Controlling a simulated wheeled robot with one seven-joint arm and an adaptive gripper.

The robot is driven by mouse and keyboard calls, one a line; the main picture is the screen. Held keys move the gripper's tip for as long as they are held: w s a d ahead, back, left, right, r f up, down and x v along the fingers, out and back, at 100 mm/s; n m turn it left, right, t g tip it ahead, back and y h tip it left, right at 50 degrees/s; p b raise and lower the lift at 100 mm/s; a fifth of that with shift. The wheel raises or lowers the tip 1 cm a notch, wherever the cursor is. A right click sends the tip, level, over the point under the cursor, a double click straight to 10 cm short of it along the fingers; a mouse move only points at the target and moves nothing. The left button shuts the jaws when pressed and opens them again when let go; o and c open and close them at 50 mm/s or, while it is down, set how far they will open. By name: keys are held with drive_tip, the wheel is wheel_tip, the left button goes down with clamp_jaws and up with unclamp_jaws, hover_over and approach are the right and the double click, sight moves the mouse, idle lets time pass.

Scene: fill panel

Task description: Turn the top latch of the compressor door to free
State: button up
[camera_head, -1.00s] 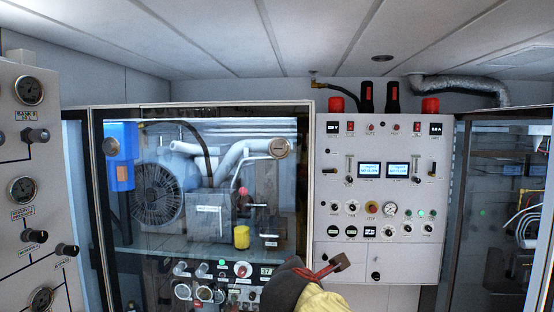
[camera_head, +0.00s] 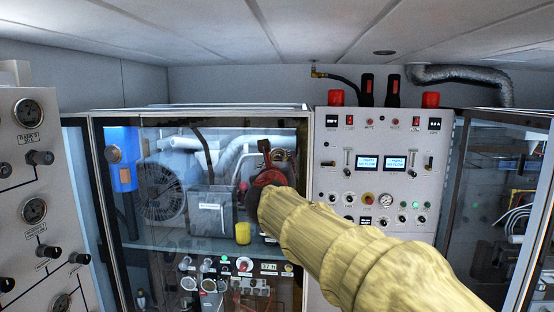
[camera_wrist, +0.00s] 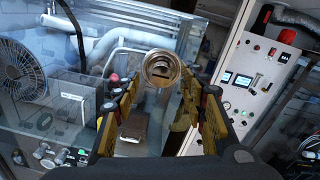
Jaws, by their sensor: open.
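The compressor door (camera_head: 150,262) is a glass panel in a pale frame at centre-left, and it looks closed. Its top latch (camera_wrist: 161,69) is a round brass-coloured knob with a slotted centre, in the upper middle of the wrist view. In the head view my gripper covers most or all of this latch. My gripper (camera_wrist: 162,88) is open, with one finger on each side of the latch in the wrist view. I see no clear contact. In the head view my gripper (camera_head: 275,160) is at the door's upper right, at latch height.
A control panel (camera_head: 340,190) with screens and red lamps stands right of the door. A second glass cabinet (camera_head: 485,200) is at far right. A gauge panel (camera_head: 55,170) stands close at left.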

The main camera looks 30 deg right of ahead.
sight(278, 160)
drive_tip(key=shift+x, duration=1.35)
drive_tip(key=shift+c, duration=0.7)
clamp_jaws()
